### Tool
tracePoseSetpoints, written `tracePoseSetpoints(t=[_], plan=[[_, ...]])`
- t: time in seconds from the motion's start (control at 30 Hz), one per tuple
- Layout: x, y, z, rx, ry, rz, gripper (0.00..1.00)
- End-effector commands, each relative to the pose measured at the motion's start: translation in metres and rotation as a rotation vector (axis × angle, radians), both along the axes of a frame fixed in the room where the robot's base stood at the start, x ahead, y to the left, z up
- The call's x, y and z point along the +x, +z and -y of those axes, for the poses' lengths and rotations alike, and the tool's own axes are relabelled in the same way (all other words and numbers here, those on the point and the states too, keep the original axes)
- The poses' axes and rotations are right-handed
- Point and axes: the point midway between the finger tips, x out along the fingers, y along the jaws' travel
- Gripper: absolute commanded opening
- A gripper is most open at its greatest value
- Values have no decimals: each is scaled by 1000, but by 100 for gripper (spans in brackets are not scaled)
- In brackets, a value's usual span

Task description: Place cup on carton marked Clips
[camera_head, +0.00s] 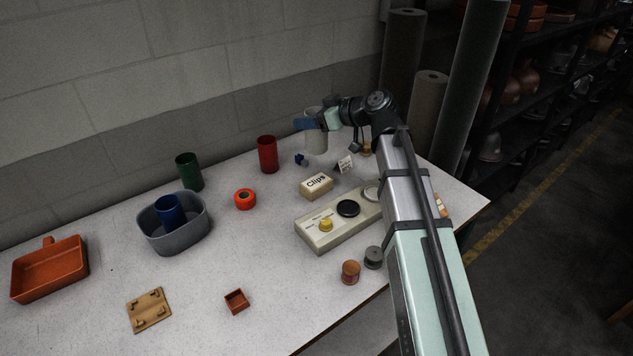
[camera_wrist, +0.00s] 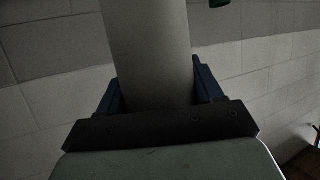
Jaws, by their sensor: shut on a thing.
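A pale grey cup (camera_head: 316,141) is upright at the back of the table, between the blue fingers of my gripper (camera_head: 310,123). In the wrist view the cup (camera_wrist: 150,45) fills the space between the fingers, and its far end is out of frame. My gripper is shut on it. I cannot tell whether its base touches the table. The small tan carton marked Clips (camera_head: 316,188) lies on the table in front of the cup, with its top bare.
A red cup (camera_head: 267,155) and a small blue object (camera_head: 301,160) are left of the held cup. A small sign (camera_head: 345,164) stands to its right. A control box (camera_head: 325,238) lies in front of the carton. A grey tub (camera_head: 178,240) holds a blue cup.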

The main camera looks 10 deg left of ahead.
Motion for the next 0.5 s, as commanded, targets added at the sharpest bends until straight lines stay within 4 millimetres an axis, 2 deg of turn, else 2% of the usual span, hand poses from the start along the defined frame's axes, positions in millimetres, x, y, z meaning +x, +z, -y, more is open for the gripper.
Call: tracePoseSetpoints(t=[0.33,0.5], plan=[[0,-26,0,0,0,-1,32],[-1,-50,0,0,-1,-2,32]])
